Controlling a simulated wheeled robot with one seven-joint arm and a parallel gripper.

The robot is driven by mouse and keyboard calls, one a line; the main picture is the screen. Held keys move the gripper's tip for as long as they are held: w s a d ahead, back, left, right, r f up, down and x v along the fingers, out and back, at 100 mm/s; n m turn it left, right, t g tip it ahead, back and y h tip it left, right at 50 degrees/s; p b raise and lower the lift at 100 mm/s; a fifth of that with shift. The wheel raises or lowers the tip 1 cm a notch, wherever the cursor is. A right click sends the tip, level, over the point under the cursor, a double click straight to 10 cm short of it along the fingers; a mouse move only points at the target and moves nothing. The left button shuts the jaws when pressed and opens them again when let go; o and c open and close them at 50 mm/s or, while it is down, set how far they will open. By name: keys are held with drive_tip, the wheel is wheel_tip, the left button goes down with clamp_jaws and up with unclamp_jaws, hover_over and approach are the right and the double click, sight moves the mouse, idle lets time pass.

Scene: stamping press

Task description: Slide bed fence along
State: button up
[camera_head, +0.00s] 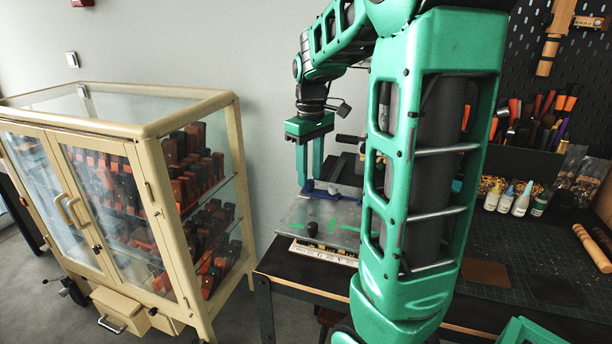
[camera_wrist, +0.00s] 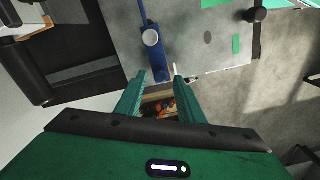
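The bed fence is a blue bar (camera_head: 322,190) lying across the grey metal bed (camera_head: 345,222) of the press. In the wrist view the fence (camera_wrist: 144,12) runs down from the top edge and carries a round pale knob or post (camera_wrist: 150,37). My gripper (camera_head: 310,178) points down over the fence at the bed's far side. In the wrist view my gripper (camera_wrist: 159,71) is open, with a gap between its two green fingers. The near end of the fence appears between the fingertips; I cannot tell whether they touch it. My arm hides part of the press.
A black knob (camera_head: 312,228) stands on the bed, which has green marks. A glass cabinet (camera_head: 150,130) with stamps stands at left. Bottles (camera_head: 505,198) and a tool rack stand on the bench at right. The wall side between cabinet and press is clear.

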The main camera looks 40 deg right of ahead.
wheel_tip(320, 180, up, 10)
drive_tip(key=shift+f, duration=0.15)
idle(0.7)
